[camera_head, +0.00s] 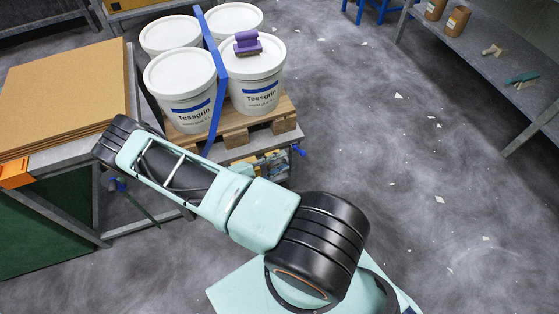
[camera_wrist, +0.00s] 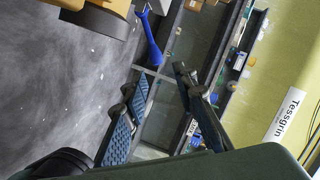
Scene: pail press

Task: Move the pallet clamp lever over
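A small blue piece, which looks like the same lever (camera_head: 298,150), sticks out at the right of the pallet's (camera_head: 236,139) front edge in the head view. My gripper (camera_wrist: 155,105) is open in the wrist view, its two fingers well apart with nothing between them. The lever lies beyond the fingertips, apart from them.
White pails (camera_head: 180,88) stand on the pallet with a blue strap (camera_head: 219,70) and a purple block (camera_head: 247,44). A bench with brown boards (camera_head: 65,90) stands at left. A grey shelf (camera_head: 480,60) stands at right. The floor (camera_head: 400,180) between is open, with pale scraps.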

